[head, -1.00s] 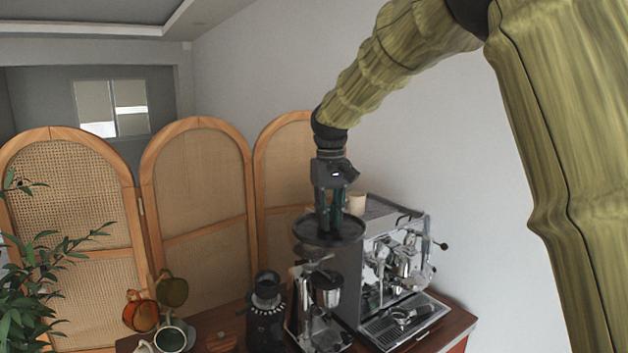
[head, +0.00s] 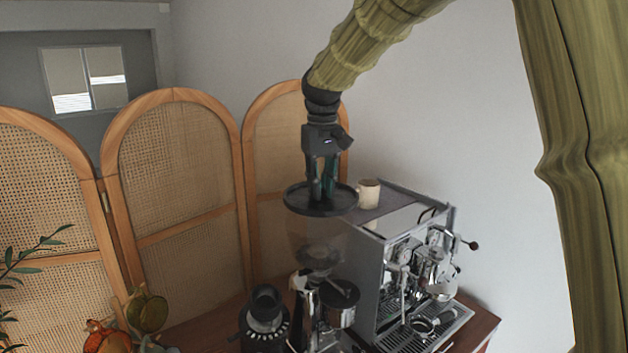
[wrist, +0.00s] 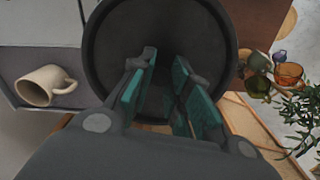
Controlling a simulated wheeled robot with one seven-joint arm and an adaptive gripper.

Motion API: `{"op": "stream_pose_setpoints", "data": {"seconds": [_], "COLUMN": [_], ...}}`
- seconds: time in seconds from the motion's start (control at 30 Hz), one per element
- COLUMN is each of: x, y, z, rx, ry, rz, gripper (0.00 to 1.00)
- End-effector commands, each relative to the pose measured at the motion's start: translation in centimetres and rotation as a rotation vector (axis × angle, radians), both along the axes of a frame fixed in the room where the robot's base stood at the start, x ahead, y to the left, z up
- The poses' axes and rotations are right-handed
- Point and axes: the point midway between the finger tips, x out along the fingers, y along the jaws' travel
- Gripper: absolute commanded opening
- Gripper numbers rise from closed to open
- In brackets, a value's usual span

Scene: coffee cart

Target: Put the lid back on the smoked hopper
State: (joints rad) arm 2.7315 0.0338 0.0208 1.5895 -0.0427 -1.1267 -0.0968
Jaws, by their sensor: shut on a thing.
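The lid (head: 296,204) is a dark, wide, round disc with a raised rim. My gripper (head: 322,194) points down and is shut on the lid's middle part, which is mostly hidden between the fingers. The wrist view shows the lid (wrist: 108,55) level across the top, with the teal finger pads of my gripper (wrist: 163,95) over its centre. The smoked hopper (head: 318,238) is a see-through brownish funnel above the grinder, directly under the lid in the head view. I cannot tell whether the lid touches its rim.
The espresso machine (head: 408,255) stands close on the right, with a cream mug (head: 369,194) on its top near the lid. A dark grinder (head: 265,322) stands at left, with coloured cups (head: 147,312) farther left. A cane folding screen (head: 180,190) stands behind.

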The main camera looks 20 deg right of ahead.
Motion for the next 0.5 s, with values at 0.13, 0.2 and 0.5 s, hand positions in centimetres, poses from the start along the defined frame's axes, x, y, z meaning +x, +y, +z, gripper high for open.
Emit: {"op": "stream_pose_setpoints", "data": {"seconds": [0.13,0.2,0.5], "x": [1.5,2.0,2.1], "y": [0.0,0.2,0.3], "z": [-1.8,-2.6,-4.8], "rx": [0.0,-0.001,-0.001], "ry": [0.01,0.014,0.013], "rz": [0.001,0.002,0.003], "gripper": [0.0,0.0,0.0]}}
